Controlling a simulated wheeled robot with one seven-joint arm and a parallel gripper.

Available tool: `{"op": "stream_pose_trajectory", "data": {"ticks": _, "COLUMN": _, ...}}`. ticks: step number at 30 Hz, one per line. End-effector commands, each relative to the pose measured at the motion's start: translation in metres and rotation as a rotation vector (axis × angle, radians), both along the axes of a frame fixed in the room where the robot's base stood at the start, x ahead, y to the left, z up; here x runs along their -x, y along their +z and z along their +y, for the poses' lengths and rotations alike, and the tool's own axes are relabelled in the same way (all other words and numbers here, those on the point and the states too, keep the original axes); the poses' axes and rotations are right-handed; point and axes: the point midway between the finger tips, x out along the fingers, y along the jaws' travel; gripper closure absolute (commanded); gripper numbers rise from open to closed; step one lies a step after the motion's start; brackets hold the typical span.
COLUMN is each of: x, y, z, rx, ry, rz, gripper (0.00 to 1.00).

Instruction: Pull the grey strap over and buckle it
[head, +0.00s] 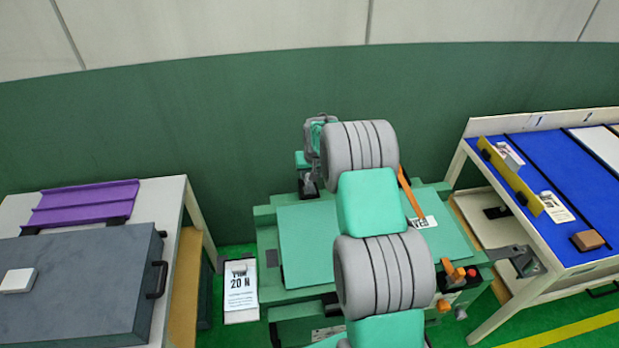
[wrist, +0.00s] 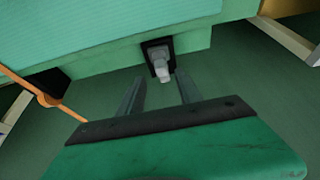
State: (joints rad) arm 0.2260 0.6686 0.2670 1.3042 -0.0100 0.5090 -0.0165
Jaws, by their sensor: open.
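In the wrist view, a light grey piece (wrist: 161,68) sits against a black plate (wrist: 157,48) on the side of the green bench. It may be the end of the grey strap; I cannot make out a full strap or tell which part is its buckle. My gripper (wrist: 160,88) is open, its two fingers pointing at the grey piece with the gap below it. I cannot tell whether they touch it. In the head view, my gripper end (head: 313,150) is at the far left corner of the green bench (head: 300,250), partly hidden by my arm.
An orange strap (head: 410,195) lies over the bench, and an orange band (wrist: 22,83) shows in the wrist view. Tables stand on both sides.

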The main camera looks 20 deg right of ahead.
Motion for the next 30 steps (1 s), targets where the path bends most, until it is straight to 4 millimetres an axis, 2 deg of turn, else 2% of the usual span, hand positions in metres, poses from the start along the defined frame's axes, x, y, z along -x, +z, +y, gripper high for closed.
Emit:
{"op": "stream_pose_trajectory", "data": {"ticks": 9, "x": -0.019, "y": -0.050, "z": -0.002, "rx": 0.000, "ry": 0.003, "rz": 0.003, "gripper": 0.58}}
{"op": "stream_pose_trajectory", "data": {"ticks": 13, "x": -0.026, "y": -0.065, "z": -0.003, "rx": 0.000, "ry": 0.003, "rz": 0.001, "gripper": 0.58}}
{"op": "stream_pose_trajectory", "data": {"ticks": 23, "x": -0.029, "y": -0.072, "z": -0.004, "rx": 0.000, "ry": 0.003, "rz": 0.000, "gripper": 0.58}}
{"op": "stream_pose_trajectory", "data": {"ticks": 30, "x": -0.029, "y": -0.072, "z": -0.004, "rx": 0.000, "ry": 0.003, "rz": 0.000, "gripper": 0.78}}
